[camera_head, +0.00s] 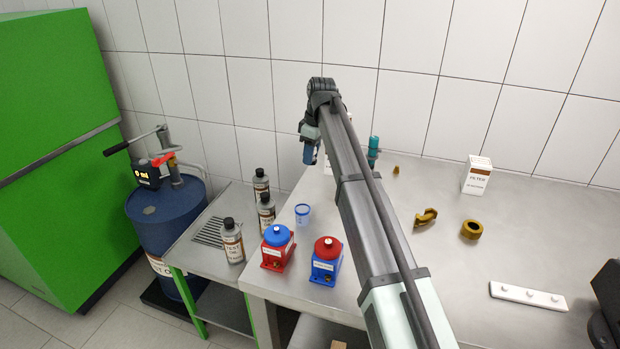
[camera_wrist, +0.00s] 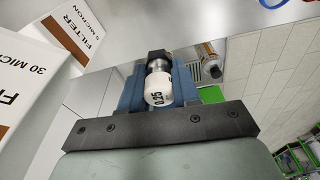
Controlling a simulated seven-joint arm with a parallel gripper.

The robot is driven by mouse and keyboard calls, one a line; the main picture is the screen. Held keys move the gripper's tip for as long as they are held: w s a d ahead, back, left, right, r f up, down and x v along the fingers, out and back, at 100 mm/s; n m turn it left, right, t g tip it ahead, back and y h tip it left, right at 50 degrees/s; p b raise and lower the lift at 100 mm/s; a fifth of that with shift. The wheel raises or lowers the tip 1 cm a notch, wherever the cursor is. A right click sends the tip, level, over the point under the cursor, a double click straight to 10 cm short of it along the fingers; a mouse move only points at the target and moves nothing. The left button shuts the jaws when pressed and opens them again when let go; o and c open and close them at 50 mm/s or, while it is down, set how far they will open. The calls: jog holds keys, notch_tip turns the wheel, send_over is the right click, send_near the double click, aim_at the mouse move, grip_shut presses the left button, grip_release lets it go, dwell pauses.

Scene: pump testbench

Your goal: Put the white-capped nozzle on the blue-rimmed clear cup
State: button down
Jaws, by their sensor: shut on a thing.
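My gripper (camera_head: 309,157) is above the back part of the metal bench, with its blue fingers pointing down. In the wrist view my gripper (camera_wrist: 160,85) is shut on the white-capped nozzle (camera_wrist: 158,90), whose white cap reads 0.25 and whose other end is dark metal. The nozzle is not clear in the head view. The blue-rimmed clear cup (camera_head: 302,213) stands on the bench below my gripper and slightly to its left in the picture. I cannot identify the cup for sure in the wrist view.
A red pump with blue top (camera_head: 278,247) and a blue pump with red top (camera_head: 326,261) stand in front of the cup. Several dark-capped bottles (camera_head: 233,241) are at left. A filter box (camera_head: 478,176), brass ring (camera_head: 471,229) and white strip (camera_head: 528,296) lie right.

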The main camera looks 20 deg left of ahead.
jog(key=s+a+r, duration=0.2)
jog(key=s+r, duration=0.3)
jog(key=s, duration=0.2)
jog(key=n, duration=0.1)
send_over(300, 208)
jog(key=shift+d+f, duration=0.15)
jog(key=shift+f, duration=2.2)
jog(key=shift+d+f, duration=0.1)
jog(key=shift+f, duration=2.25)
jog(key=shift+f, duration=0.1)
jog(key=c, duration=0.8)
grip_release()
jog(key=r, duration=0.4)
jog(key=d+r, duration=0.1)
jog(key=r, duration=0.7)
jog(key=shift+d, duration=0.4)
